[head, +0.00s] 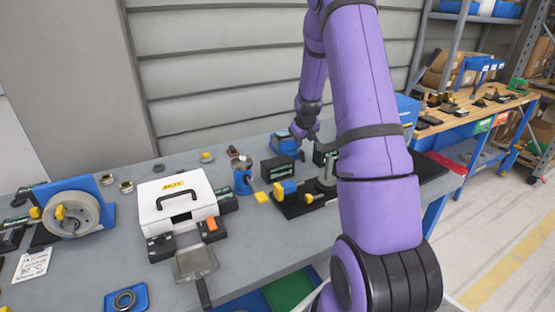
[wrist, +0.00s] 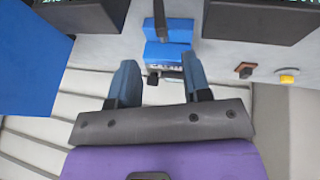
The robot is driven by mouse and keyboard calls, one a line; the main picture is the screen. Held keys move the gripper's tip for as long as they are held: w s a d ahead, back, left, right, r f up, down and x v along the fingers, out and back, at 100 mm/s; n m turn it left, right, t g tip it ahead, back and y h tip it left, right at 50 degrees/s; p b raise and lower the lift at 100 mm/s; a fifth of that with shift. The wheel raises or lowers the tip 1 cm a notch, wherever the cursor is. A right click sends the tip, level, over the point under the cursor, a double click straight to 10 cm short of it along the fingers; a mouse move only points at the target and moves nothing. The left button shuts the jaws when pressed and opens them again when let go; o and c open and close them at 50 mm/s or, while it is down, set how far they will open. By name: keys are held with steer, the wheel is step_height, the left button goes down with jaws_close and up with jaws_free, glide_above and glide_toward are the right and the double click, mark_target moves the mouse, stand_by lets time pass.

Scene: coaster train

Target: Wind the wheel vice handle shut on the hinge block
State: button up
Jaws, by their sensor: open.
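A small blue device (head: 283,143) stands at the back of the bench; it looks like the vice, but I cannot tell for sure. In the wrist view its blue body (wrist: 168,55) carries a dark bar, and a small black knob (wrist: 153,79) shows at its near end. My gripper (head: 304,138) is beside it in the head view. In the wrist view my gripper (wrist: 160,74) is open, its two fingers apart on either side of the device's near end, with nothing held. I cannot make out the hinge block or whether the fingers touch anything.
A blue stand with a grey wheel (head: 88,212) and yellow knob is at the far left. A white case (head: 180,205) stands mid-bench. A black box (head: 280,168), a blue cup (head: 242,180) and a black fixture crowd the space near my arm. A wall (head: 210,80) rises behind.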

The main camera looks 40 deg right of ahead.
mark_target(302, 151)
steer(key=x, duration=1)
steer(key=shift+w+f, duration=0.1)
steer(key=shift+f, duration=0.2)
steer(key=shift+d, duration=0.1)
jaws_close()
